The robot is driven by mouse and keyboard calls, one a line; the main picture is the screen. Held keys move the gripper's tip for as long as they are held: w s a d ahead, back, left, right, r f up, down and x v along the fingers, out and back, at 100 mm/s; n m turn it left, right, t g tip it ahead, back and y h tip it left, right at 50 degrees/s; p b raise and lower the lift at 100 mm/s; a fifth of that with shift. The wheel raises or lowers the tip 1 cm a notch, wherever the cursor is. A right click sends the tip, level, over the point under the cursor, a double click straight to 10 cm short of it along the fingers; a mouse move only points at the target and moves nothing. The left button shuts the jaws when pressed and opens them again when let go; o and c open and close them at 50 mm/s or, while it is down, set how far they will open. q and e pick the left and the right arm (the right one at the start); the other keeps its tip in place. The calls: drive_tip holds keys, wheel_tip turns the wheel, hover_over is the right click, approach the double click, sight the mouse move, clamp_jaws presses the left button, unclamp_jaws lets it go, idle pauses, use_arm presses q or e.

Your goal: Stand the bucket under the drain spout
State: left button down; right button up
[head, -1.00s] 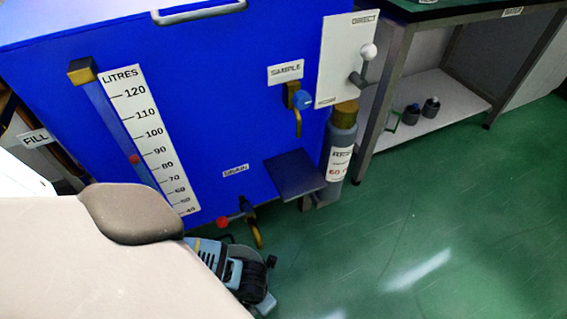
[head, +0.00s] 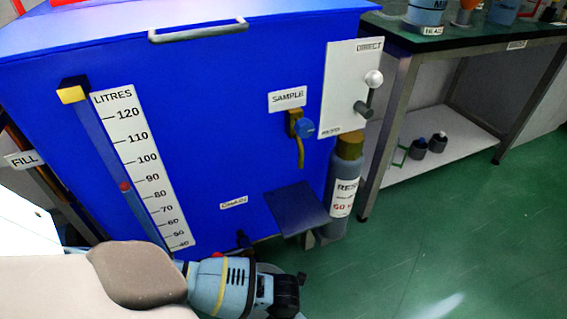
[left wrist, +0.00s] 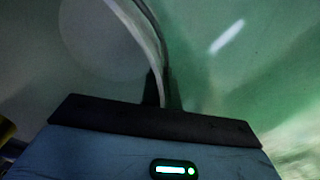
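The blue tank has a DRAIN label (head: 234,202) low on its front. The drain valve (head: 243,240) below it is mostly hidden behind my left arm, and its spout's outlet is not visible. My left gripper (head: 288,296) points down in front of the tank, right of the valve. A grey bucket (head: 267,268) shows only as a bit of rim behind the gripper. In the left wrist view, the bucket's round grey inside (left wrist: 110,40) and pale curved wall fill the upper left. The wall runs between the dark fingers (left wrist: 161,90), which appear shut on it. My right gripper is not in view.
A small dark shelf (head: 297,207) juts from the tank above the floor. A grey cylinder (head: 345,180) stands right of it. The sample tap (head: 299,130) is higher up. A bench (head: 470,40) stands at the right. Green floor (head: 400,265) is clear at the front right.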

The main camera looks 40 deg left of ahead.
use_arm(q)
wheel_tip(320, 180, down, 3)
drive_tip(key=shift+f+b, duration=0.15)
drive_tip(key=shift+b, duration=0.85)
drive_tip(key=shift+f, duration=0.15)
drive_tip(key=c, duration=1.7)
unclamp_jaws()
drive_tip(key=shift+f, duration=0.1)
